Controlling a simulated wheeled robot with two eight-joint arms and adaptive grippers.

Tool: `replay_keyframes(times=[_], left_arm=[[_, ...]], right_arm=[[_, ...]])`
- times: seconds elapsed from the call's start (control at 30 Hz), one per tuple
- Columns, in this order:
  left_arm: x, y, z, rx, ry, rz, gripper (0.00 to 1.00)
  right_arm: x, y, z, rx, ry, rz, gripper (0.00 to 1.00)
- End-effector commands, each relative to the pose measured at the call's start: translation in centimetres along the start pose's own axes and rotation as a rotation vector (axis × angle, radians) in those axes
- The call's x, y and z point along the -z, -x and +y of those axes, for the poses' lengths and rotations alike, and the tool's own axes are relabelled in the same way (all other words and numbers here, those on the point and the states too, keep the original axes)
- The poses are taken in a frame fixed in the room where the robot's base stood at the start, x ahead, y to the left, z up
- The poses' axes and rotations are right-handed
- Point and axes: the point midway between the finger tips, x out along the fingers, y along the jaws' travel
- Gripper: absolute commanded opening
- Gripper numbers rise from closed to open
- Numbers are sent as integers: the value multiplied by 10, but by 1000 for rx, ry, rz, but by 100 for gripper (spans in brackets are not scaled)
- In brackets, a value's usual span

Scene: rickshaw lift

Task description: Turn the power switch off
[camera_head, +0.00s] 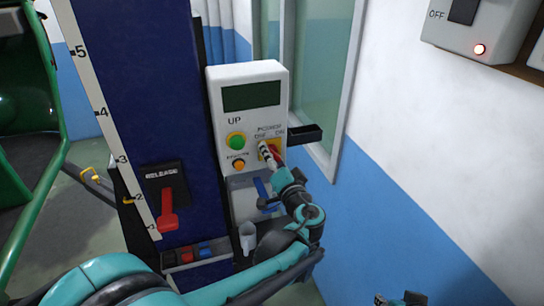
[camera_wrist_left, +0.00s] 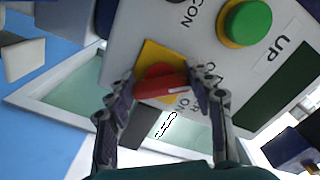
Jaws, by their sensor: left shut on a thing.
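The power switch is a red rotary knob on a yellow plate (camera_head: 276,150), low on the right of the white control panel (camera_head: 232,78). The labels POWER, OFF and ON stand above it, OFF on the left and ON on the right. My left gripper (camera_head: 268,156) reaches it from below right and covers part of it. In the left wrist view the gripper's fingers (camera_wrist_left: 161,88) close on both ends of the red knob (camera_wrist_left: 160,84). The knob's bar lies nearly level in that view; which label it points to is unclear.
The panel also carries a dark screen (camera_head: 250,96), a green UP button (camera_head: 237,141) and an orange button (camera_head: 238,164). A red RELEASE lever (camera_head: 168,211) is on the blue column (camera_head: 125,85). A wall box (camera_head: 483,22) with a lit red lamp is at upper right.

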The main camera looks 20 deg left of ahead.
Motion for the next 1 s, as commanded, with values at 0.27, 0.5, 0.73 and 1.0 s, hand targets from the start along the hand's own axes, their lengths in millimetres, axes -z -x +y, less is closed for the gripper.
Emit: replay_keyframes(times=[0.27,0.5,0.73,1.0], left_arm=[[-1,0,1,-1,47,-1,24],[-1,0,1,-1,50,-2,24],[-1,0,1,-1,50,-1,74],[0,0,0,-1,48,-1,74]], right_arm=[[0,0,0,0,0,0,40],[0,0,0,0,0,0,40],[0,0,0,0,0,0,40],[0,0,0,0,0,0,40]])
